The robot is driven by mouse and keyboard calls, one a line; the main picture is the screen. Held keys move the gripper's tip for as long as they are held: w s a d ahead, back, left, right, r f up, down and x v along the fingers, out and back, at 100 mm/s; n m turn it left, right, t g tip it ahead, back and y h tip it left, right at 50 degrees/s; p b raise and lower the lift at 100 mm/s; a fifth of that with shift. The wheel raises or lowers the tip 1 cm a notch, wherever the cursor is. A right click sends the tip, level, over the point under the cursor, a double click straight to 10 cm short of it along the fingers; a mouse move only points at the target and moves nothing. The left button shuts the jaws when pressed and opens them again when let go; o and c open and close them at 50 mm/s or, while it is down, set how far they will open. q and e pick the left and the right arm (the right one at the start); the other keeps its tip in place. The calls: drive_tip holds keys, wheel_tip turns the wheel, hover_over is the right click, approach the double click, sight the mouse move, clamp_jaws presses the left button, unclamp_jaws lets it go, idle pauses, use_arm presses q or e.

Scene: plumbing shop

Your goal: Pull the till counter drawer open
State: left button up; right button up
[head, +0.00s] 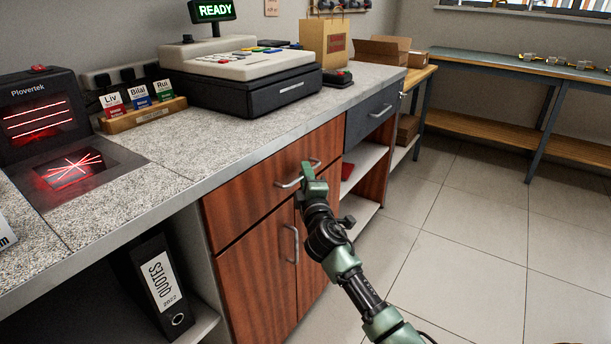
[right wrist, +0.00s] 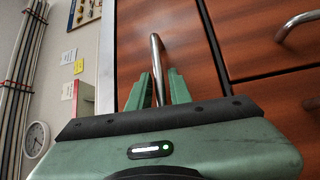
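The wooden till counter drawer (head: 262,187) is under the worktop and sits flush in its cabinet. It also fills much of the right wrist view (right wrist: 185,35). Its metal bar handle (head: 287,184) shows beside my right gripper (head: 309,172). In the right wrist view, the handle (right wrist: 156,55) runs between the two green fingers (right wrist: 160,88), which stand close on either side of it. My left gripper is not in view.
Two cabinet doors with a handle (head: 291,245) are below the drawer. A grey drawer (head: 369,115) is to its right, above open shelves. The till (head: 240,75) stands on the counter. The tiled floor (head: 465,235) to the right is clear.

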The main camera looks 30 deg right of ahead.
drive_tip(key=shift+w, duration=0.2)
clamp_jaws()
drive_tip(key=shift+f, duration=0.1)
idle(1.2)
